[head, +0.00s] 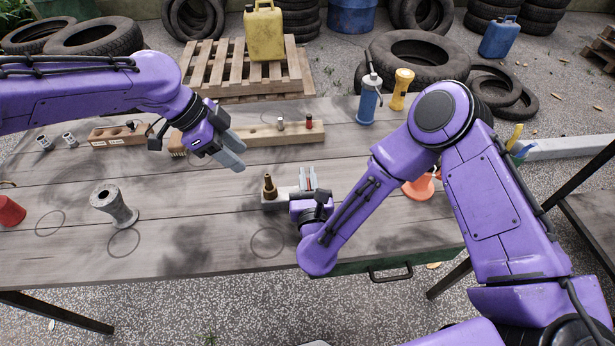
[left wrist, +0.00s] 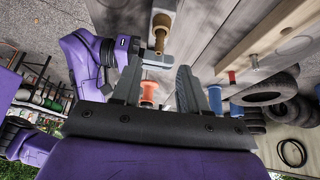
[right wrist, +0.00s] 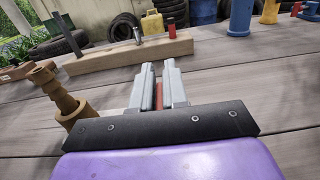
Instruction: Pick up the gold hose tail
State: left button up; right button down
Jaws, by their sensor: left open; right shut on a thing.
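The gold hose tail (head: 269,185) stands upright at a small grey block (head: 272,202) on the table. It also shows at the top of the left wrist view (left wrist: 160,40) and at the left of the right wrist view (right wrist: 64,98). My left gripper (head: 236,155) is open and empty, above the table and up-left of the hose tail. My right gripper (head: 308,178) is just right of the hose tail, apart from it. Its fingers (right wrist: 159,85) are shut on a narrow red part (right wrist: 159,96), mostly hidden between them.
A long wooden rack (head: 255,134) with small fittings lies behind. A grey flanged spool (head: 114,207) and a red cylinder (head: 9,212) stand at left. A blue bottle (head: 369,100), a yellow flashlight-shaped thing (head: 401,90) and an orange piece (head: 420,186) are at right.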

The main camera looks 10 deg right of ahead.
pick_arm(q)
jog(key=s+d+m, duration=0.1)
jog(key=d, duration=0.2)
notch_tip(320, 180, up, 2)
jog(key=m+y, duration=0.4)
jog(key=m, duration=1)
send_over(267, 175)
jog(key=s+d, duration=0.2)
jog(key=f+m, duration=0.2)
jog(key=w+a+f+m+y, duration=0.1)
jog(key=f, duration=0.1)
jog(key=a+f+m, duration=0.1)
jog(key=m, duration=0.1)
jog(key=shift+w+a+f+m+t+y, duration=0.2)
jog(key=shift+w+f+m+t+y, duration=0.1)
jog(key=shift+f+t+y, duration=0.1)
jog(key=f, duration=0.5)
jog(key=shift+w+d, duration=0.2)
jog(key=shift+d, duration=0.05)
grip_shut()
